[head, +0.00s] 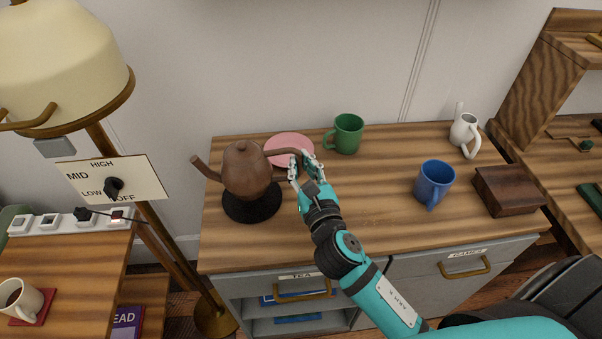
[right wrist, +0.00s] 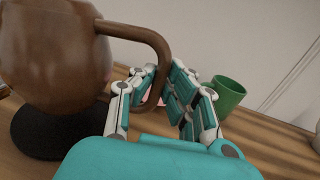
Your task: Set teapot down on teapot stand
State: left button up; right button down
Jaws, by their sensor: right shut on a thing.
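The brown teapot (head: 246,170) is at the left of the wooden cabinet top, over the round black teapot stand (head: 253,207). It looks upright, its spout pointing left and its handle right. Whether its base touches the stand I cannot tell. My right gripper (head: 302,168) is shut on the teapot handle. In the right wrist view the teapot body (right wrist: 55,55) is at upper left, the handle (right wrist: 155,50) passes between the fingers (right wrist: 158,88), and the black stand (right wrist: 45,135) shows below. My left gripper is not in view.
A pink plate (head: 288,146) lies behind the handle. A green mug (head: 346,134), blue mug (head: 433,182), white pitcher (head: 464,131) and dark wooden box (head: 508,190) stand to the right. A lamp (head: 62,60) is at left. The cabinet top between gripper and blue mug is clear.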

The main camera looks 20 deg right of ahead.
aim_at(301, 174)
jog(key=shift+f+b, duration=0.8)
jog(key=shift+f, duration=0.9)
jog(key=c, duration=1.9)
grip_release()
jog(key=shift+f, duration=0.25)
jog(key=o, duration=0.5)
